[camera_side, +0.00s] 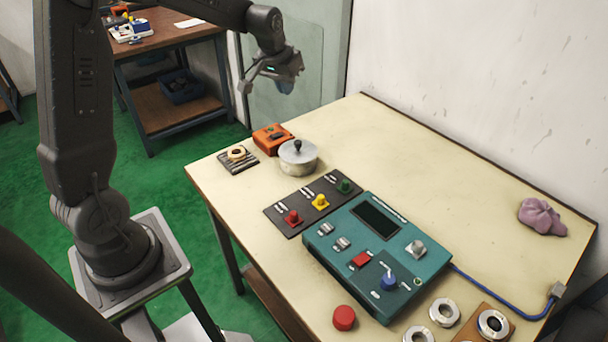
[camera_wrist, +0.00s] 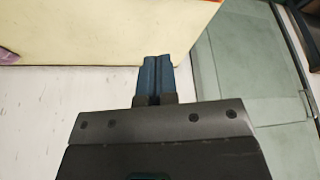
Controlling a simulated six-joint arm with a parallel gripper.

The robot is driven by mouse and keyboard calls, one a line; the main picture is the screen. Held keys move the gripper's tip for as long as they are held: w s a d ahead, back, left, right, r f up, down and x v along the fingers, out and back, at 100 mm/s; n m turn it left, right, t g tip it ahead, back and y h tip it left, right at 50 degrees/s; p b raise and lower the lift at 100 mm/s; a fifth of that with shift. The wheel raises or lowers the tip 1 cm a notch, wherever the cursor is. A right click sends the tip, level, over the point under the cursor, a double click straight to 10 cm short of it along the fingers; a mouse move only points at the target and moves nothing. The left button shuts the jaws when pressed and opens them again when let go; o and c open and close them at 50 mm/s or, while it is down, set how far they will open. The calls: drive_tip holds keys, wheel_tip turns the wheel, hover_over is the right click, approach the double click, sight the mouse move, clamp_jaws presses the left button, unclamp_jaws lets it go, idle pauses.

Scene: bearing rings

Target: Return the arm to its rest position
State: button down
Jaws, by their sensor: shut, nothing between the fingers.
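My gripper (camera_side: 287,84) is raised in the side view, above and beyond the far left end of the cream table (camera_side: 400,130). It is clear of everything on the table. In the wrist view the two blue fingers (camera_wrist: 157,76) are pressed together with nothing between them. The table top also shows at the upper left of the wrist view (camera_wrist: 80,30).
On the table stand a teal control box (camera_side: 340,240), a dark panel with coloured knobs (camera_side: 275,215), a lidded metal pot (camera_side: 298,160), an orange box (camera_side: 270,135), several metal rings (camera_side: 444,312), a red cap (camera_side: 344,318) and a purple cloth (camera_side: 541,217). The wall (camera_side: 480,70) is behind.

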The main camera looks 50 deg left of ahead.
drive_tip(key=s+d+r+m, duration=0.1)
drive_tip(key=s+d+r, duration=0.1)
drive_tip(key=s+d, duration=0.3)
drive_tip(key=s+d+r+m+t+h, duration=0.1)
drive_tip(key=s+d, duration=0.5)
drive_tip(key=s, duration=0.6)
drive_tip(key=s+d+r+m, duration=0.2)
drive_tip(key=s+d, duration=0.3)
drive_tip(key=s, duration=0.3)
drive_tip(key=shift+s+d+r+t+h, duration=0.3)
drive_tip(key=shift+d+r, duration=0.05)
drive_tip(key=shift+r, duration=0.4)
